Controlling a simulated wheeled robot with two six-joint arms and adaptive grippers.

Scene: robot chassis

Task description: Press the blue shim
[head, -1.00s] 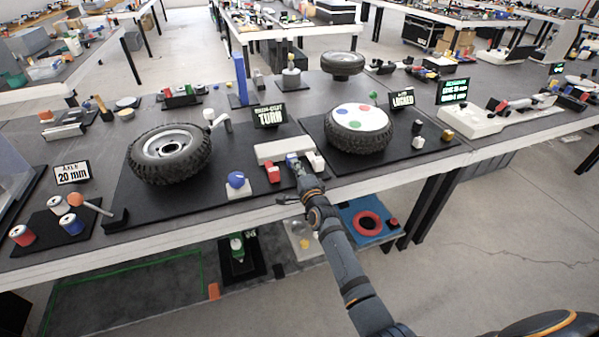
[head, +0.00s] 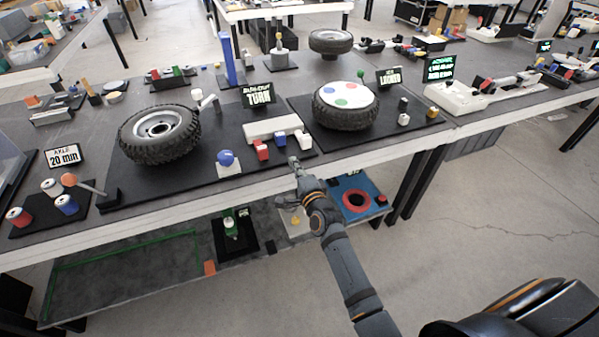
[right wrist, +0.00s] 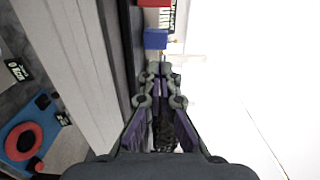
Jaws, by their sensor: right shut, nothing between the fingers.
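The blue shim (head: 281,140) is a small block at the front of a pale bar on the black mat, between a red block (head: 262,151) and a white block (head: 303,140). It seems to sit slightly farther back than its neighbours. My right gripper (head: 293,161) is shut and empty, just in front of the shim near the table's front edge, with a small gap. In the right wrist view the closed fingertips (right wrist: 159,68) point at the blue shim (right wrist: 156,39), and the red block (right wrist: 153,3) is at the top edge. My left gripper is out of view.
A blue ball on a white base (head: 227,161) and a sign reading TURN (head: 258,94) are close by. A shelf below holds a red ring (head: 356,200).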

